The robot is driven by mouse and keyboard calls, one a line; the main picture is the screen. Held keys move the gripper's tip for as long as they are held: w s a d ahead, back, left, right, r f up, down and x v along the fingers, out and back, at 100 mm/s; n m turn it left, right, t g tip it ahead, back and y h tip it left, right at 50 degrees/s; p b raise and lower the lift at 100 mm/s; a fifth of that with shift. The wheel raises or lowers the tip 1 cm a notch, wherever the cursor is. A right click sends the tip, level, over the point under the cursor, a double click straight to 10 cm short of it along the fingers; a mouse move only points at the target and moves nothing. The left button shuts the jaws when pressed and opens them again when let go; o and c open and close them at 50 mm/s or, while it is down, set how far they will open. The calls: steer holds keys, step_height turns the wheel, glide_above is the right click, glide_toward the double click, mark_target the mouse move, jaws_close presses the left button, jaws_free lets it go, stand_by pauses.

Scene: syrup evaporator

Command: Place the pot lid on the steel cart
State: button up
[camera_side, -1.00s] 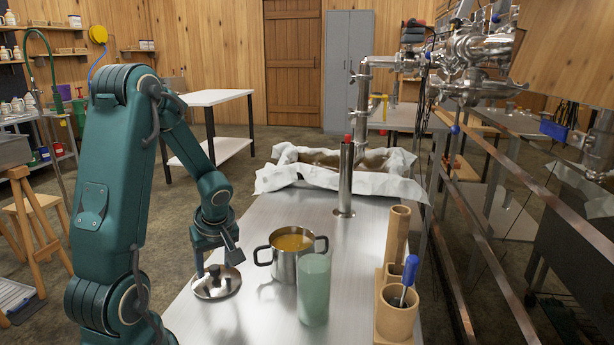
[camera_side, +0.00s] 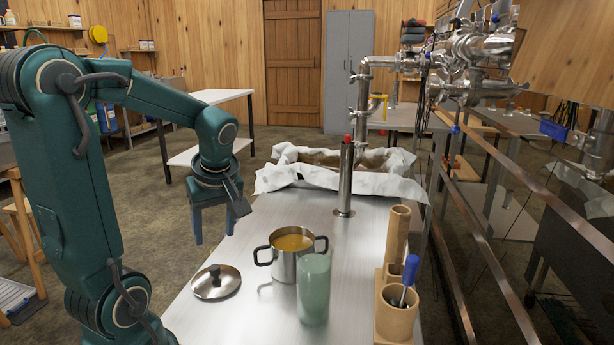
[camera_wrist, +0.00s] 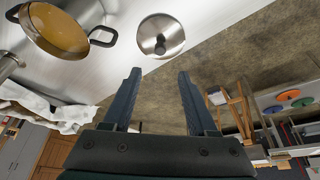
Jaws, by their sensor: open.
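The pot lid (camera_side: 216,282) lies flat on the steel cart (camera_side: 250,315), near the cart's left edge, with its knob up. It also shows in the wrist view (camera_wrist: 160,36), beyond my fingertips. My gripper (camera_side: 214,240) is open and empty, raised above the lid's level and farther back, by the cart's left edge. Its two fingers (camera_wrist: 158,75) stand apart in the wrist view with nothing between them. The steel pot (camera_side: 290,262) with amber liquid stands on the cart, uncovered, to the right of the lid.
A green cup (camera_side: 314,288) stands just in front of the pot. A wooden holder (camera_side: 396,312) with a blue-handled tool is at the right. A steel pipe (camera_side: 345,185) and a cloth-lined pan (camera_side: 340,178) are at the back.

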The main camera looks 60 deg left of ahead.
steer(key=d+r+m+t+h, duration=0.1)
steer(key=d+m+t+h, duration=0.1)
steer(key=d+m, duration=0.7)
steer(key=d+r+m+t+h, duration=0.1)
steer(key=d+m+t+h, duration=0.1)
steer(key=d+m, duration=0.7)
steer(key=shift+s+d+r+t, duration=0.25)
steer(key=shift+s+d+t, duration=0.1)
steer(key=shift+d+t, duration=0.4)
